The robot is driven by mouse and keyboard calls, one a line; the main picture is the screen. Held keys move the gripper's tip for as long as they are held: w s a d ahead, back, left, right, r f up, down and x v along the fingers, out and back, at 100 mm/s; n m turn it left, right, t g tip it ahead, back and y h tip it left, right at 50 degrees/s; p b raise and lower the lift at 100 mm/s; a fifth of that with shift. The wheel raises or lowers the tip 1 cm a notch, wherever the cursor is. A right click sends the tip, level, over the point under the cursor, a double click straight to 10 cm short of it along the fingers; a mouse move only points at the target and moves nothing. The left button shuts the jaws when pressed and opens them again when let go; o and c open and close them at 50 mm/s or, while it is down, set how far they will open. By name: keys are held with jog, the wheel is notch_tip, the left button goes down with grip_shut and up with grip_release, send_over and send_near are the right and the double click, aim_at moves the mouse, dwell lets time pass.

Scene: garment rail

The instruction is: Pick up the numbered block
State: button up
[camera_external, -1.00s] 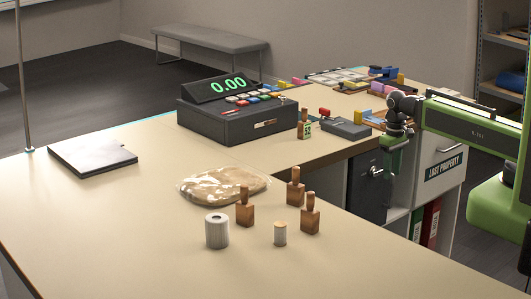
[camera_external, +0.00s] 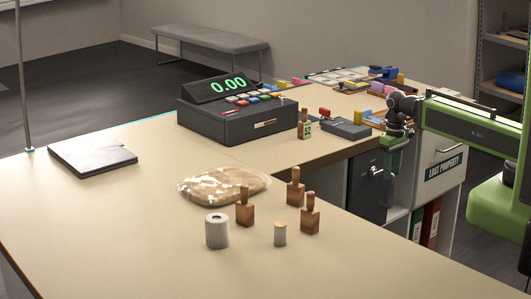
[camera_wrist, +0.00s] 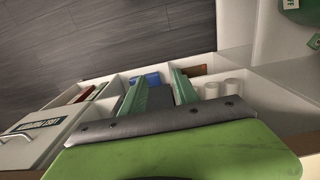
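The numbered block (camera_external: 304,129) is a small brown wooden block with a handle and a green label reading 52. It stands upright on the counter beside the cash register. My gripper (camera_external: 388,168) hangs to the right of it, past the counter's edge and lower than the block, in front of the cabinet. In the wrist view my gripper's two green fingers (camera_wrist: 157,78) are apart with nothing between them. I cannot make out the block clearly in the wrist view; a green labelled shape is cut off at its right edge.
The cash register (camera_external: 238,112) stands left of the block, and a grey card terminal (camera_external: 345,128) is close on its right. Several similar wooden stamps (camera_external: 310,216), a bagged item (camera_external: 222,186) and a paper roll (camera_external: 217,231) stand nearer. A cabinet (camera_external: 437,165) is behind my gripper.

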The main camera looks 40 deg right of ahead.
jog(key=shift+o, duration=1)
